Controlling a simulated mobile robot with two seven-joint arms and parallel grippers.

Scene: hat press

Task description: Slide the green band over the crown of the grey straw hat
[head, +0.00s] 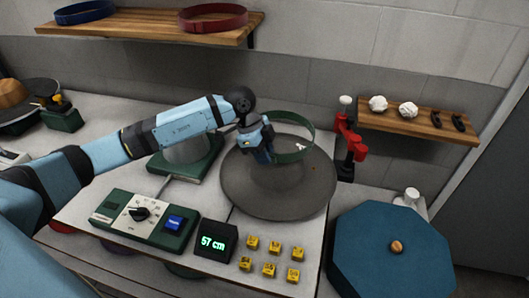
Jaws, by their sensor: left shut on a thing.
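The green band (294,157) is an open ring, held tilted above the grey straw hat (280,200). My left gripper (268,150) is shut on the left side of the band. The hat lies on the counter with its wide round brim facing up. My gripper and the band cover much of the hat's middle, so I cannot make out the crown clearly or tell how far the band is from it. My right gripper is not in view.
A green machine base (185,166) stands left of the hat. A control box (142,218), a display reading 57 cm (213,241) and several yellow blocks (270,270) lie in front.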

